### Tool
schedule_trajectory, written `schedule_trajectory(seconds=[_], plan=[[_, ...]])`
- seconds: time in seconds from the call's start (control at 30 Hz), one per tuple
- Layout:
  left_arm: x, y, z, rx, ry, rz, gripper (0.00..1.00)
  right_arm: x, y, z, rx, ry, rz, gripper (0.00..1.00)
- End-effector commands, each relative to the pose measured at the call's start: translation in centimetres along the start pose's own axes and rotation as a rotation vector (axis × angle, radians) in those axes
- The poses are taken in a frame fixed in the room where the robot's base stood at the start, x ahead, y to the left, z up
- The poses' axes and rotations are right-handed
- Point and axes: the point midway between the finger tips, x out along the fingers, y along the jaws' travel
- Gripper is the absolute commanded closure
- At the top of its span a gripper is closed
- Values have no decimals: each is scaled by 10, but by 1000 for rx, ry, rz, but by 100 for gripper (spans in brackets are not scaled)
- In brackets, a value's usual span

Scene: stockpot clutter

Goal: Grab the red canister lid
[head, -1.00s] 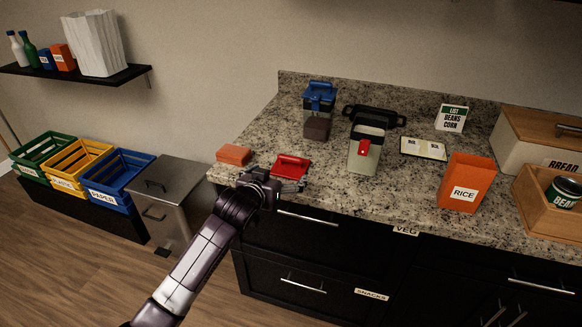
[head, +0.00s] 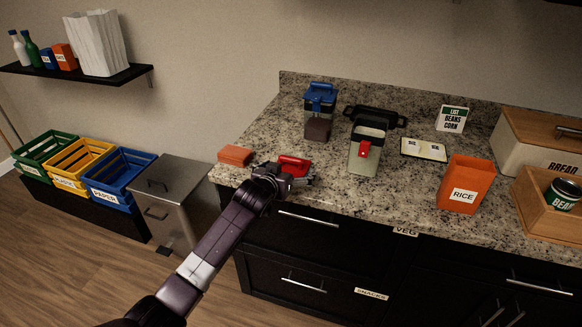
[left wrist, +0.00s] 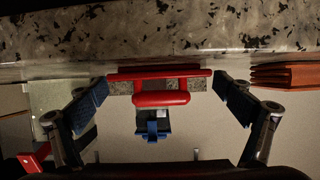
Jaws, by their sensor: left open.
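The red canister lid (head: 293,163) lies on the granite counter near its front left edge, partly hidden by my gripper. In the left wrist view the lid (left wrist: 125,76) shows with its red handle bar between the two finger pads. My left gripper (left wrist: 163,102) is open around the handle, with a gap on each side. In the head view my left gripper (head: 292,180) is at the counter's front edge, right at the lid. A clear canister (head: 361,165) with a red latch stands open-topped behind and right of the lid. My right gripper is out of view.
An orange block (head: 235,155) lies left of the lid. A blue-lidded canister (head: 319,112) and a black pan (head: 376,114) stand behind. An orange RICE box (head: 466,185) is to the right.

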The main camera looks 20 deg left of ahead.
Motion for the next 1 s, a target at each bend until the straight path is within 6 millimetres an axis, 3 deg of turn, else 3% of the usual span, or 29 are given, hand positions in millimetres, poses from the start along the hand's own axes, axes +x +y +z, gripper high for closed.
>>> schedule_trajectory(seconds=[0.07, 0.47, 0.77, 1.0], plan=[[0, 0, 0, 0, 0, 0, 7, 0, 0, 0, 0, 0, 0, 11], [0, 0, 0, 0, 1, 0, 50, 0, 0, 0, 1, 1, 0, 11], [-1, 0, -4, 0, 2, 0, 50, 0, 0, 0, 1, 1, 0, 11], [-12, 0, -29, 0, 6, 1, 50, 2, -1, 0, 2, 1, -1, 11]])
